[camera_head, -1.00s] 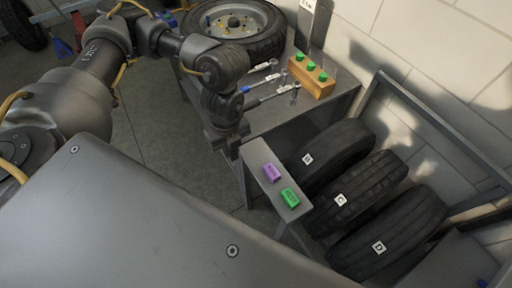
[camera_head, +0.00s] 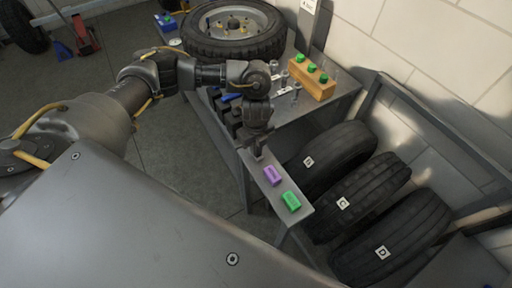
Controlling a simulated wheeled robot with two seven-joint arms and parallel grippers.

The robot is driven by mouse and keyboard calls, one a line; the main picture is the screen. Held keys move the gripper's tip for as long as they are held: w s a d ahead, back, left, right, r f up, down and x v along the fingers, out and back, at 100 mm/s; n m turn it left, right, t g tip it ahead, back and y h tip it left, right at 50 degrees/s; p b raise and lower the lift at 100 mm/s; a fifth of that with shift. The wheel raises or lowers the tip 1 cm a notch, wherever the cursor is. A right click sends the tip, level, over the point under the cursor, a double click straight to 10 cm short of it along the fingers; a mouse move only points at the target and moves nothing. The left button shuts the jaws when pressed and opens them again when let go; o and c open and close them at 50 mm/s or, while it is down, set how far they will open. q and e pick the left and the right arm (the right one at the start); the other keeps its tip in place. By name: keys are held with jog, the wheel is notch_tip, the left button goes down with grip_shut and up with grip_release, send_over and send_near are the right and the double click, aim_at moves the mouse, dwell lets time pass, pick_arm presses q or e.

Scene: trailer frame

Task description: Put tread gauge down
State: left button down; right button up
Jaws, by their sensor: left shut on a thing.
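My left gripper (camera_head: 257,152) points down over the far end of a narrow grey shelf (camera_head: 273,202). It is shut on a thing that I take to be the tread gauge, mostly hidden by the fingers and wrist. I cannot tell whether the held thing touches the shelf. A purple block (camera_head: 272,176) and a green block (camera_head: 291,201) lie on the shelf, nearer than the gripper and apart from it. My right gripper is not in view.
Tyres marked C (camera_head: 343,203) and D (camera_head: 382,252), plus another tyre (camera_head: 327,152), stand in a rack right of the shelf. Behind, a workbench (camera_head: 335,101) holds a wheel (camera_head: 236,30), tools and a wooden block with green-topped pieces (camera_head: 312,78).

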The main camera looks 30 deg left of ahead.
pick_arm(q)
jog(key=shift+f, duration=0.35)
jog(key=shift+f, duration=0.1)
jog(key=c, duration=1.2)
grip_release()
jog(key=shift+f, duration=0.1)
jog(key=shift+c, duration=0.2)
jog(key=shift+r, duration=0.3)
notch_tip(320, 180, up, 10)
jog(key=shift+r+p, duration=0.2)
jog(key=shift+p, duration=0.55)
jog(key=shift+r, duration=0.7)
jog(key=shift+d, duration=0.1)
